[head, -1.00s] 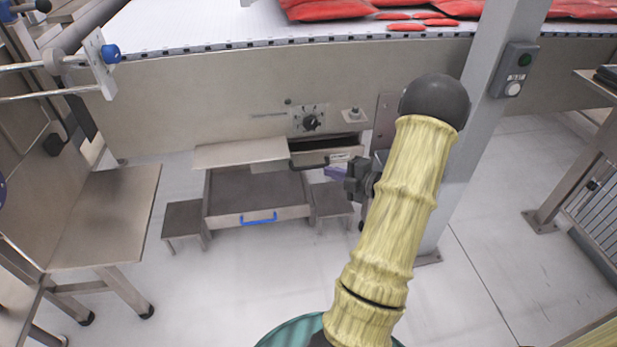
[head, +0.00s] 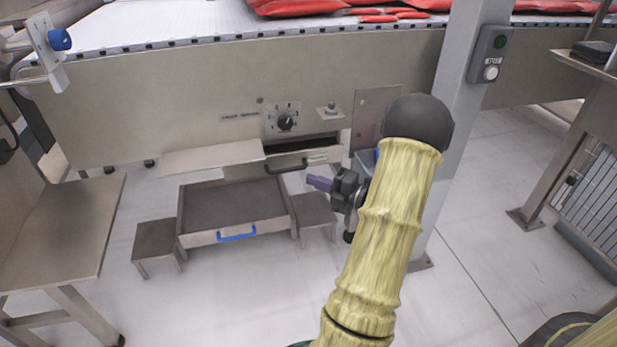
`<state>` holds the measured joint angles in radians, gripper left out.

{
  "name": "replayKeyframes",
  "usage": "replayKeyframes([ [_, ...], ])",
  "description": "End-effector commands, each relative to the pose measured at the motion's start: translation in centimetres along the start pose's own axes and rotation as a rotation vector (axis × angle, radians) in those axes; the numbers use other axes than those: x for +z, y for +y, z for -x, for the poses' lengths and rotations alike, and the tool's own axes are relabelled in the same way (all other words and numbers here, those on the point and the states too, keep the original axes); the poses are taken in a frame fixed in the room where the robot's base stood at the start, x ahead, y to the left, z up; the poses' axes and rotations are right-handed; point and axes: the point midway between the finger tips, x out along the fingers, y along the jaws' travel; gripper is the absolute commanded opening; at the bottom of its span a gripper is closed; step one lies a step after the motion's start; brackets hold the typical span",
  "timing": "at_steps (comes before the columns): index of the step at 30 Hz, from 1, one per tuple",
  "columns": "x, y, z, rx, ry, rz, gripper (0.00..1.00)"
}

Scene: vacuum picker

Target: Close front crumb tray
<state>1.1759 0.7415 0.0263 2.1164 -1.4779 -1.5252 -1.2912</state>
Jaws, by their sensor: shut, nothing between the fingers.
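A wide grey tray with a blue handle (head: 236,233) stands pulled out low under the machine, between two small steel steps. Its inside is open to view and looks empty. Above it, a narrower drawer with a dark handle (head: 287,167) is partly open, with a dark gap behind its front. My yellow-sleeved arm hides part of the machine's right side.
A flat steel shelf (head: 212,157) juts out above the tray's left part. The right step (head: 315,210) is just below my gripper. A grey post (head: 455,120) stands close right of my arm. A steel table (head: 65,225) is at left. The floor before the tray is clear.

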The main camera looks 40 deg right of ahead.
Motion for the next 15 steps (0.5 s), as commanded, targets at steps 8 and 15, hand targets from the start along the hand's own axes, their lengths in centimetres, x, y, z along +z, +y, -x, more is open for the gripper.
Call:
replayKeyframes([
  [8, -0.1, -0.4, -4.7, 0.002, 0.003, 0.001, 0.0],
  [15, -0.1, -0.4, -8.9, 0.001, 0.002, 0.002, 0.0],
])
